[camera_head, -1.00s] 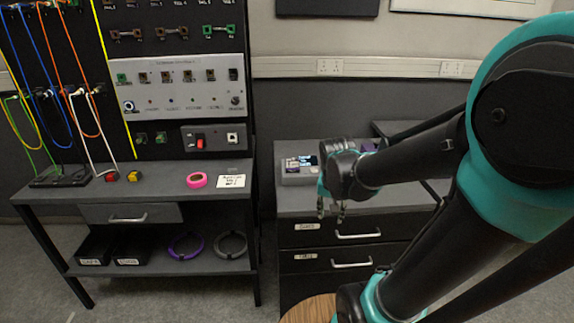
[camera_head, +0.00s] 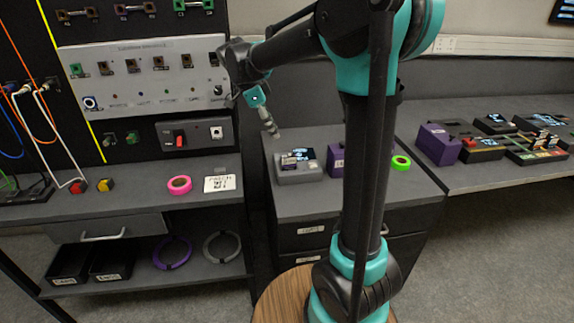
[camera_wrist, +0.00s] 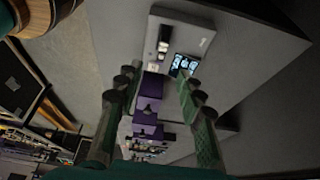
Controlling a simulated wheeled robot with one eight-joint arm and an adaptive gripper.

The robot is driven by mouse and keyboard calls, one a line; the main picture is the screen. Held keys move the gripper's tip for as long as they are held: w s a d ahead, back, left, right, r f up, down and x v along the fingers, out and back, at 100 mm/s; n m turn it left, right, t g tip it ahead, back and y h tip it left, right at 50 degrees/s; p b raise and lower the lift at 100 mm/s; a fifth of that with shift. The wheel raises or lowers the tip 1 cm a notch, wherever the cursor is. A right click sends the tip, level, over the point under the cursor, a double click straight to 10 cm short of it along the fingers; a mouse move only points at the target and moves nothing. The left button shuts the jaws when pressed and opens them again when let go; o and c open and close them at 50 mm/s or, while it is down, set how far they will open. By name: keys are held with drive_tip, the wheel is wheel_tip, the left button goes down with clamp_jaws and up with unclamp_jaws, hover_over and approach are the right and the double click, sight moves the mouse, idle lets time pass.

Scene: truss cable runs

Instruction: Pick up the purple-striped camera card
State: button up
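I cannot make out a purple-striped camera card with certainty. A grey card-reader-like device (camera_head: 297,177) with a small lit screen stands on the drawer cabinet top. It also shows in the wrist view, with its lit screen (camera_wrist: 184,66) near the right finger. Small dark and pale items lie on its top, too small to read. A purple box (camera_head: 336,162) stands just right of it, partly hidden by my arm; purple boxes (camera_wrist: 148,112) also show between the fingers in the wrist view. My gripper (camera_head: 272,131) hangs above and left of the device. In the wrist view its fingers (camera_wrist: 156,82) are apart and empty.
A workbench at left holds pink tape (camera_head: 180,185) and a printed card (camera_head: 219,183) below a wall panel (camera_head: 140,80). Green tape (camera_head: 401,163) lies at the cabinet's right. A right-hand table (camera_head: 480,187) holds a purple box (camera_head: 439,144) and several electronic items.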

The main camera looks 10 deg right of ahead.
sight(287, 156)
drive_tip(key=x, duration=0.9)
drive_tip(key=shift+f, duration=0.15)
drive_tip(key=shift+w+x, duration=0.1)
drive_tip(key=shift+x, duration=1.25)
drive_tip(key=shift+w+x, duration=0.15)
drive_tip(key=shift+x, duration=1.15)
clamp_jaws()
